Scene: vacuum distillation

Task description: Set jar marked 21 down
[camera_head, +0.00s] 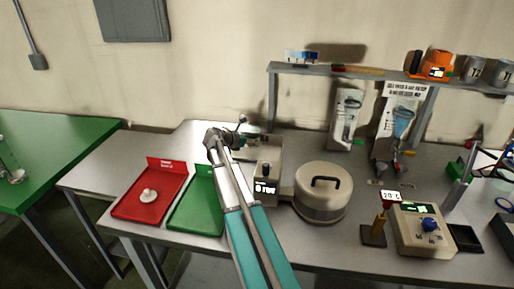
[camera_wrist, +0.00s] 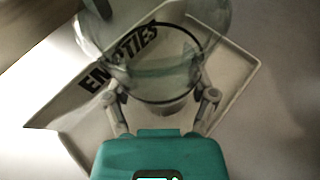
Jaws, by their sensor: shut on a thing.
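A clear glass jar (camera_wrist: 155,45) fills the upper middle of the wrist view, with a dark ring around it. My gripper (camera_wrist: 163,100) has a finger on each side of the jar and is shut on it. No number 21 is readable on the jar. Behind the jar in the wrist view is a pale tray (camera_wrist: 240,85) with a raised rim, marked EMPTIES, partly covered by the jar. I cannot tell whether the jar touches the tray. In the head view my gripper (camera_head: 222,140) is over the back of the table; the jar is not clearly visible there.
A red tray (camera_head: 127,205) with a white object (camera_head: 148,196) and a green tray (camera_head: 190,220) lie left of my arm. A box with a display (camera_head: 266,172) and a lidded round pot (camera_head: 322,193) stand to the right. A shelf (camera_head: 350,73) runs behind.

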